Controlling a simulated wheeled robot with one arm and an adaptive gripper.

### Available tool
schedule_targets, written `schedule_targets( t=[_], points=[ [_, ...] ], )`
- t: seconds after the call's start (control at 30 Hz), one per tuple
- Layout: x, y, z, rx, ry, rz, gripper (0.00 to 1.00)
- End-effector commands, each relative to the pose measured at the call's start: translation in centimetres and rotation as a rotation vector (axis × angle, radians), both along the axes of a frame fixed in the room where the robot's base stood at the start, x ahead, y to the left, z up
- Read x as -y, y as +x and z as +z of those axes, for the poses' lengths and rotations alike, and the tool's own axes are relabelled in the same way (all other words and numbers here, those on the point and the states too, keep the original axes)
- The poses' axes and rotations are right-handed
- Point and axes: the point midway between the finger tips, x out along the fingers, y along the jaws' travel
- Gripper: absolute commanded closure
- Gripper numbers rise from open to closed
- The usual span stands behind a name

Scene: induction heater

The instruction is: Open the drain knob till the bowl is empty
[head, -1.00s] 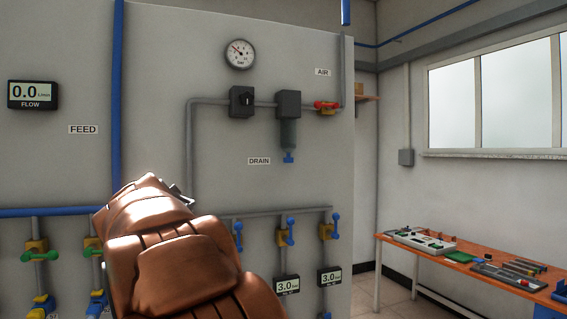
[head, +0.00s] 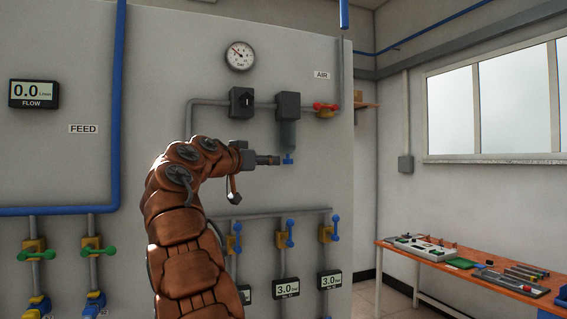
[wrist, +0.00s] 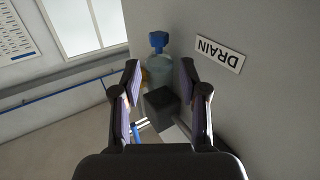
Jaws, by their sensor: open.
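The blue drain knob (head: 288,160) sits at the bottom of the clear filter bowl (head: 287,134), under a dark filter head (head: 288,105) on the wall panel. My gripper (head: 270,160) is just left of the knob in the head view, pointing right at its height. In the wrist view my gripper (wrist: 157,75) is open, and the knob (wrist: 158,40) shows beyond the fingertips, with the bowl (wrist: 160,72) seen between them. The knob appears apart from the fingers. The DRAIN label (wrist: 219,54) is to the right in the wrist view. The liquid level in the bowl cannot be told.
A dark regulator (head: 241,101), a gauge (head: 240,56) and a red-handled air valve (head: 326,110) are on the panel near the filter. Blue-handled valves (head: 290,232) are below. A workbench (head: 440,262) with tools stands at the right.

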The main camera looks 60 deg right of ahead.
Motion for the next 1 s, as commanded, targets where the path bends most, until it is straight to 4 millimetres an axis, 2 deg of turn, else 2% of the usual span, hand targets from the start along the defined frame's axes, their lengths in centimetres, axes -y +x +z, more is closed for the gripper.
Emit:
schedule_targets(
  t=[0.27,0.7,1.0],
  points=[
    [1.3,-0.2,0.5,0.013,-0.013,-0.007,0.57],
    [7.1,-0.4,0.6,0.012,-0.012,-0.005,0.57],
    [8.0,-0.5,0.3,0.013,-0.012,-0.006,0.57]
  ],
)
